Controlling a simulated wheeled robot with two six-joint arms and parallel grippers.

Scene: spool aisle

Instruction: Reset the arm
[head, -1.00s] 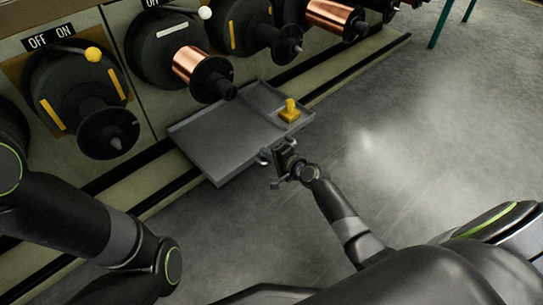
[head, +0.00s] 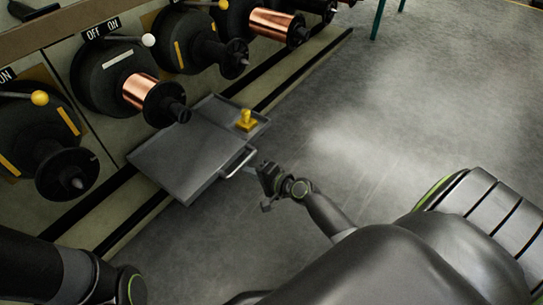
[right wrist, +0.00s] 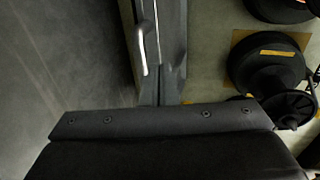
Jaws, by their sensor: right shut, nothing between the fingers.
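My right gripper (head: 262,186) is shut and empty in the head view. It is just to the right of the grey tray (head: 180,160) and its light metal handle (head: 240,162), apart from the handle in that picture. The handle also shows in the right wrist view (right wrist: 142,50), beyond the dark gripper body that fills the lower part. My left arm comes in at the lower left of the head view, and its gripper is out of the picture.
A yellow object (head: 245,120) sits in the tray's far right compartment. A spool wound with copper (head: 140,91) overhangs the tray, on a row of machines with levers. An empty spindle (head: 68,174) is at the left. The floor (head: 370,130) to the right is clear.

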